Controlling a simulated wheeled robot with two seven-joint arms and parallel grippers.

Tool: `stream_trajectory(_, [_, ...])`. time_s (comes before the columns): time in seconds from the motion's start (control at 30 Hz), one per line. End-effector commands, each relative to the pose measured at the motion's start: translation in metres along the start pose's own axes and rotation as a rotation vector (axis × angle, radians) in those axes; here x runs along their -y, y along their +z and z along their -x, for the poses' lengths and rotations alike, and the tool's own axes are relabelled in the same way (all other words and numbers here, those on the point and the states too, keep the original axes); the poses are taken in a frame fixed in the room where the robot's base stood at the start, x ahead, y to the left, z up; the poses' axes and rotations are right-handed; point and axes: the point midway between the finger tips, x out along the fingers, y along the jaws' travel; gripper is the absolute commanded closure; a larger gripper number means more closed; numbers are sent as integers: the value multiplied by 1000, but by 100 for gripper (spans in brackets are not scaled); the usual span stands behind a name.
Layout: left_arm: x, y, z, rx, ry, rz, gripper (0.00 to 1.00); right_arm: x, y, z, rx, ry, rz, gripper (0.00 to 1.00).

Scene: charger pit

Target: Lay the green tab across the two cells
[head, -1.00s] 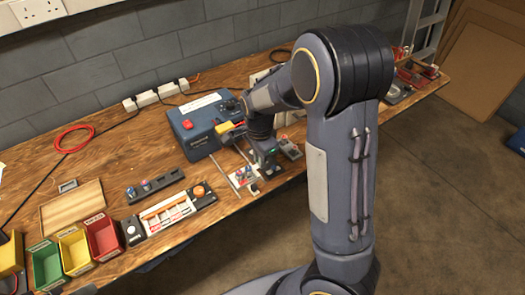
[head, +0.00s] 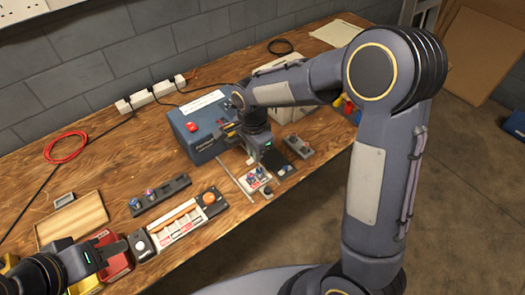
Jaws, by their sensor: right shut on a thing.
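Two small cells, blue and red (head: 256,179), appear to sit on a small white fixture near the front edge of the bench, in the middle of the head view. My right gripper (head: 276,162) points down just above and right of them. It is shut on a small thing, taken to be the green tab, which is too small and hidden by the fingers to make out. Whether it touches the cells cannot be told. My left gripper (head: 108,250) is at lower left over the red bin (head: 114,262); its fingers are too dark to read.
A blue charger box (head: 195,140) stands behind the fixture. A black holder with coloured pieces (head: 172,190) and a panel with an orange knob (head: 180,220) lie to the left. A wooden tray (head: 75,220) is further left. A grey device (head: 298,147) is right of my gripper.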

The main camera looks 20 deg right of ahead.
Motion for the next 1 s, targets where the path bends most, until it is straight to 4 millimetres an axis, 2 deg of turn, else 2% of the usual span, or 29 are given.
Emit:
stream_trajectory(0.53, [16, 18, -36, 0, 0, 0, 64, -1, 0, -56, 0, 2, 1, 100])
stream_trajectory(1.0, [17, 19, -38, 0, 0, 0, 64, 0, 0, -61, 0, 0, 0, 100])
